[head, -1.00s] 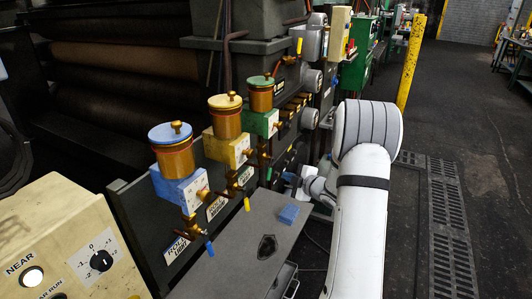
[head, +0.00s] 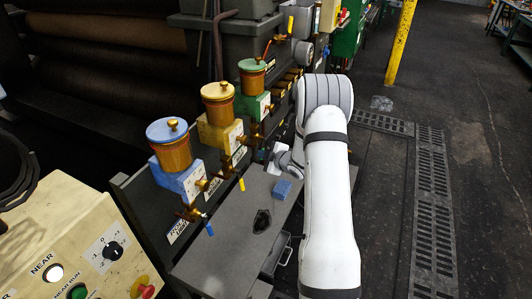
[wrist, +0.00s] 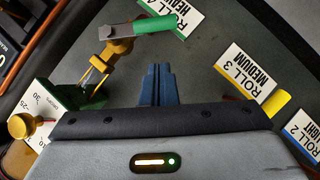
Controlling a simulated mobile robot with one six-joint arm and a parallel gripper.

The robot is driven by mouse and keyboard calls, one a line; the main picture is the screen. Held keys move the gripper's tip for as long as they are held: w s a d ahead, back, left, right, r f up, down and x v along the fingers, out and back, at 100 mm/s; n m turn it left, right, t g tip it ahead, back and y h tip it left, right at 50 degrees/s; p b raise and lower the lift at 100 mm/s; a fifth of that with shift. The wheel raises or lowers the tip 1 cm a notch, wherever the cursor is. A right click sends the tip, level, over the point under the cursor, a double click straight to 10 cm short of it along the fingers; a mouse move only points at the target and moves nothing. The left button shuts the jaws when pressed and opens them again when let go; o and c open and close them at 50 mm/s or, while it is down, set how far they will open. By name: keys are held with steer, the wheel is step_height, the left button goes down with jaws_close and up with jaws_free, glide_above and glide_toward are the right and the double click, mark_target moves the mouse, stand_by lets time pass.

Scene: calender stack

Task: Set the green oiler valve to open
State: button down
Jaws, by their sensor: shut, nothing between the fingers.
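The green oiler (head: 253,106) is the farthest of three in the head view, with a brass cup and green lid. Its valve is mostly hidden there by my gripper (head: 262,155). In the wrist view, its green handle (wrist: 158,27) points right from the brass valve body (wrist: 118,48), beside a green-edged MEDIUM label (wrist: 180,14). My gripper (wrist: 157,70) shows blue fingers closed together with nothing between them. In that picture the fingers are below the handle and right of the valve body, apparently apart from both.
The yellow oiler (head: 221,133) and blue oiler (head: 182,180) stand nearer, their yellow handle (head: 242,185) and blue handle (head: 209,228) hanging down. A control box (head: 75,235) stands at the lower left.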

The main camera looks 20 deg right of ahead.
steer(key=w+f, duration=0.1)
steer(key=w+d+f, duration=0.1)
steer(key=shift+d+f+p, duration=0.3)
steer(key=shift+p, duration=0.1)
steer(key=shift+d+f+b, duration=0.1)
steer(key=shift+d+b, duration=0.1)
steer(key=shift+b, duration=0.1)
